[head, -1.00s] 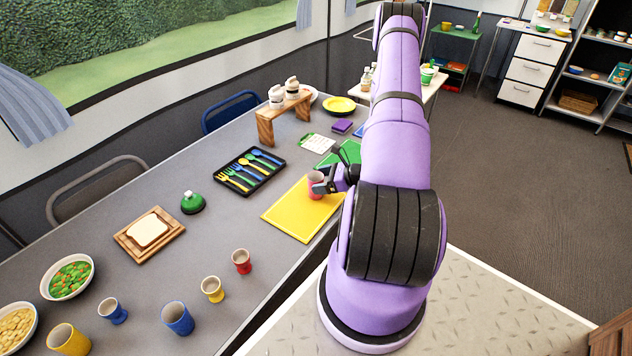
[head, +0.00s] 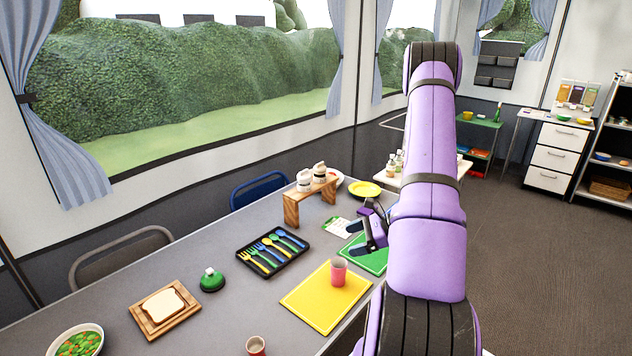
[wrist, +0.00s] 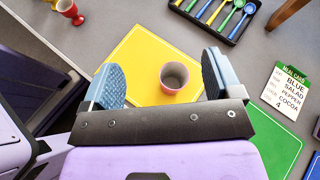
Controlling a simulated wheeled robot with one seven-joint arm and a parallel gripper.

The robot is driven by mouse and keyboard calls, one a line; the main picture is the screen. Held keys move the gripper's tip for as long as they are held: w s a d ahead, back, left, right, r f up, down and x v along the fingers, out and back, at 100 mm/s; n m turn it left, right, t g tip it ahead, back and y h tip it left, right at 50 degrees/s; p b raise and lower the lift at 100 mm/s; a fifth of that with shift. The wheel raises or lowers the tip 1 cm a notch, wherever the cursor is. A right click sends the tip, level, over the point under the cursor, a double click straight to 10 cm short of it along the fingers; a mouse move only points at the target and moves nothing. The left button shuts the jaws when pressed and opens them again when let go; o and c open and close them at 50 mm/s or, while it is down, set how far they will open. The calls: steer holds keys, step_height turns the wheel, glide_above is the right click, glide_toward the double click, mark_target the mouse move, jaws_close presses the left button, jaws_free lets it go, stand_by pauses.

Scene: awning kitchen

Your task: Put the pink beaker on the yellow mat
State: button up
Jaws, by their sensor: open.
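The pink beaker (head: 338,271) stands upright on the yellow mat (head: 312,300), near the mat's upper right part in the head view. In the wrist view the beaker (wrist: 174,76) shows its open, empty top, with the yellow mat (wrist: 135,62) around it. My gripper (head: 366,232) is open and empty, raised above the green mat and apart from the beaker. In the wrist view its two blue-padded fingers (wrist: 163,80) are spread, with the beaker showing between and beyond them.
A green mat (head: 372,262) lies beside the yellow one. A black cutlery tray (head: 272,254), a green domed item (head: 212,280), a bread board (head: 165,310) and a wooden stand (head: 312,200) share the table. A small red cup (head: 256,346) stands near the front.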

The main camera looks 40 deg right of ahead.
steer(key=w+a+r+n+g+h, duration=0.15)
steer(key=a+r+n+g, duration=0.65)
steer(key=a+r+n, duration=0.9)
steer(key=s+a+r+n+t+h, duration=0.1)
steer(key=s+a+r+n+h, duration=0.2)
steer(key=s+a+r, duration=0.4)
steer(key=s+a+r+n+t+h, duration=0.2)
steer(key=s+a+r+n+h, duration=0.2)
steer(key=r, duration=1)
steer(key=s+a+n, duration=0.1)
steer(key=s+a, duration=0.2)
steer(key=s, duration=0.1)
steer(key=shift+s+a+n+t, duration=0.2)
steer(key=shift+a+n+t, duration=0.1)
steer(key=shift+a, duration=0.1)
